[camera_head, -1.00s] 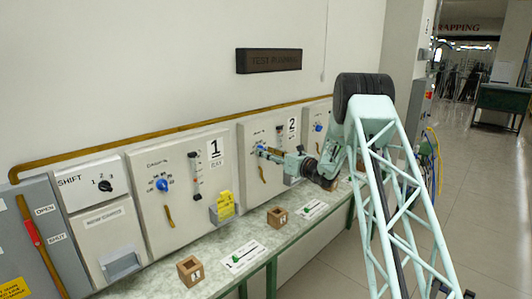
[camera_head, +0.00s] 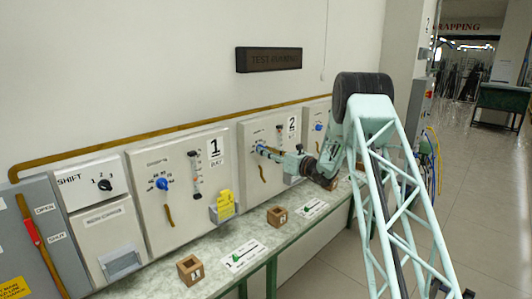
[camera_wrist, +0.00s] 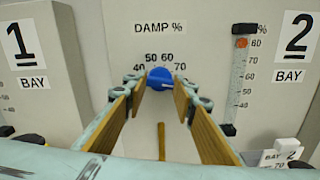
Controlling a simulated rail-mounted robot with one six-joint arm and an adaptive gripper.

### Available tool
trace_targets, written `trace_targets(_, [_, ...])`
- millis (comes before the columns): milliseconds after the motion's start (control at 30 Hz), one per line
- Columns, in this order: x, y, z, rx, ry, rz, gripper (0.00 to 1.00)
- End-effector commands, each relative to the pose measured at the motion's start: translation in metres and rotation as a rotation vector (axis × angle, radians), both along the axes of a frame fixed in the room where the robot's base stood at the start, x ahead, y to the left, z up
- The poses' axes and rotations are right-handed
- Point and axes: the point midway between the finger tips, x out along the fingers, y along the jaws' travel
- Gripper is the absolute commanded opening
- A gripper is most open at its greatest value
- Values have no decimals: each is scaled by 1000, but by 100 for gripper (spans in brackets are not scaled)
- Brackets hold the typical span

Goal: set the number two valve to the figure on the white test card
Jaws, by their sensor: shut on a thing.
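The number two valve is a blue knob (camera_wrist: 160,76) under a "DAMP %" label, on the panel marked 2 (camera_head: 291,124). Figures 40, 50, 60 and 70 arc above it. My gripper (camera_wrist: 162,86) is shut on the knob, one finger on each side, and also shows at the panel in the head view (camera_head: 261,149). A pale mark on the knob seems to point right, towards the 70 side; its exact reading is unclear. White cards lie on the shelf, one near (camera_head: 243,255) and one farther along (camera_head: 312,208); their writing is too small to read.
A gauge (camera_wrist: 240,85) with an orange marker near 80 stands right of the knob. The bay 1 panel (camera_head: 180,185) with its own blue knob is to the left.

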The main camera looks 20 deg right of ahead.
Motion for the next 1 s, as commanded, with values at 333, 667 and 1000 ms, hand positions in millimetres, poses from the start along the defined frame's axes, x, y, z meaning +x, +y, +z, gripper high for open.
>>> trace_targets(333, [0,0,-3,-60,-32,0,14])
trace_targets(667, [0,0,-3,-167,-90,0,14])
trace_targets(1000, [0,0,-4,-290,-156,0,14])
